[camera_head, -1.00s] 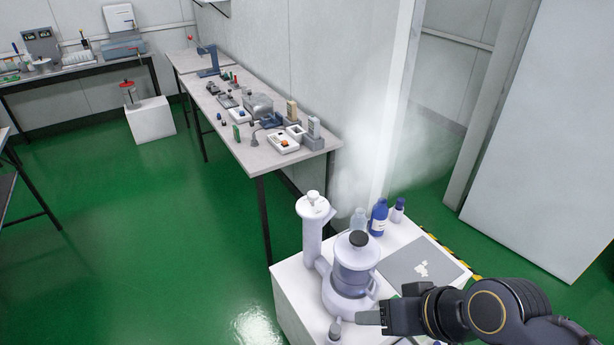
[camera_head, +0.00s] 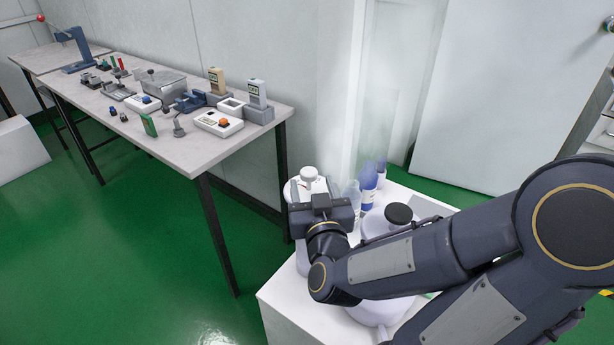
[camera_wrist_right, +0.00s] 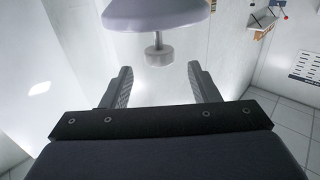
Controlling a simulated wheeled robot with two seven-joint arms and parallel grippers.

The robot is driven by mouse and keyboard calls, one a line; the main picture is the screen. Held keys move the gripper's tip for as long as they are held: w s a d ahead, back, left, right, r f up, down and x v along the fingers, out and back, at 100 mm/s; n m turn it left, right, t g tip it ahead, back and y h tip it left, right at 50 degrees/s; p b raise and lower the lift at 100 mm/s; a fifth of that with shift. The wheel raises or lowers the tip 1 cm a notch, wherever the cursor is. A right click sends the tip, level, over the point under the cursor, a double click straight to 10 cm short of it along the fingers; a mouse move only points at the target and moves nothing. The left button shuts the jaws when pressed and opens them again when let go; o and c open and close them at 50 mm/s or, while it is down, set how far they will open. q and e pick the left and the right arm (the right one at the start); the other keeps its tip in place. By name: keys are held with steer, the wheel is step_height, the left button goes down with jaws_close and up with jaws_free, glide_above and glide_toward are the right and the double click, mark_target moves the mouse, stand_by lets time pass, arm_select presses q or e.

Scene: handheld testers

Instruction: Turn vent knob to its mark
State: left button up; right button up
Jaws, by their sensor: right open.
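The vent knob (camera_head: 308,174) is a small white cap on top of the pale upright tube of a lavender-white device (camera_head: 377,308) on a white cabinet. My right gripper (camera_head: 312,192) is in front of the tube's top, just below the knob in the picture, and hides much of the tube. In the right wrist view, a pale knob (camera_wrist_right: 158,56) shows under a lavender body, lined up between the two open fingers (camera_wrist_right: 164,75) and beyond their tips. The fingers hold nothing. The knob's mark cannot be made out. My left gripper is not in view.
A dark-capped part of the device (camera_head: 398,214) is partly behind my right arm. Blue-labelled bottles (camera_head: 369,185) stand close behind the device. A long table (camera_head: 200,150) with handheld testers is to the left. Green floor between is clear.

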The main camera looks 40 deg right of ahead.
mark_target(307, 168)
steer(key=x, duration=0.7)
steer(key=shift+w+d, duration=0.1)
steer(key=c, duration=1)
